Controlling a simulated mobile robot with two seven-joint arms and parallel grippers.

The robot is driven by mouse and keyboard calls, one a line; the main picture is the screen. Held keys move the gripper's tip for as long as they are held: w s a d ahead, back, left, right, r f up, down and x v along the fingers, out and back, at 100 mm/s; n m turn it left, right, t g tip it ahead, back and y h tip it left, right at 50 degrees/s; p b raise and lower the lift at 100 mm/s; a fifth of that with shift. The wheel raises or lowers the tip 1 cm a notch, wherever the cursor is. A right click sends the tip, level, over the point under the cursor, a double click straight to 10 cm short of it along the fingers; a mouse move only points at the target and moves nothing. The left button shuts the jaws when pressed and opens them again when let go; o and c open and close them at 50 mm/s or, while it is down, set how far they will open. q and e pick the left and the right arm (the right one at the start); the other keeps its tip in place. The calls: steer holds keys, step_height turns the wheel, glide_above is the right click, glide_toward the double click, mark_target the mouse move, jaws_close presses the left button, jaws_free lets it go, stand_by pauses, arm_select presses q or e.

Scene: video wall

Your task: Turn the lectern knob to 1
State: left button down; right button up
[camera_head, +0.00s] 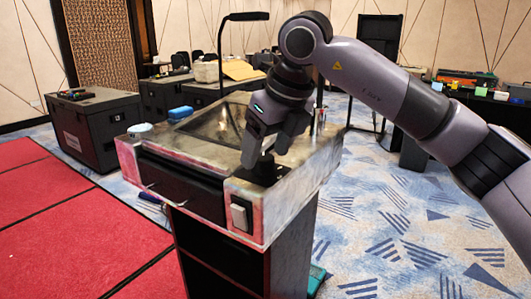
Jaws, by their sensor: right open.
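The lectern (190,160) stands in the middle of the camera_head view, with a sloped, glossy top panel. My right arm comes in from the right, and my right gripper (265,155) points down over the right front part of the lectern top. Its fingers are apart, just above or around a small dark knob (263,172). The knob is mostly hidden by the fingers, so its setting cannot be read, and I cannot tell whether they touch it. My left gripper is not in view.
A white rocker switch (240,216) is on the lectern's front face. A thin gooseneck microphone (248,16) rises behind the lectern. A blue object (180,113) lies at its left back edge. Black cases (95,125) stand at the left. Patterned carpet is open at the right.

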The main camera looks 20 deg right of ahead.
mark_target(276, 179)
steer(key=v, duration=0.5)
steer(key=shift+s+r, duration=0.15)
steer(key=shift+r, duration=0.15)
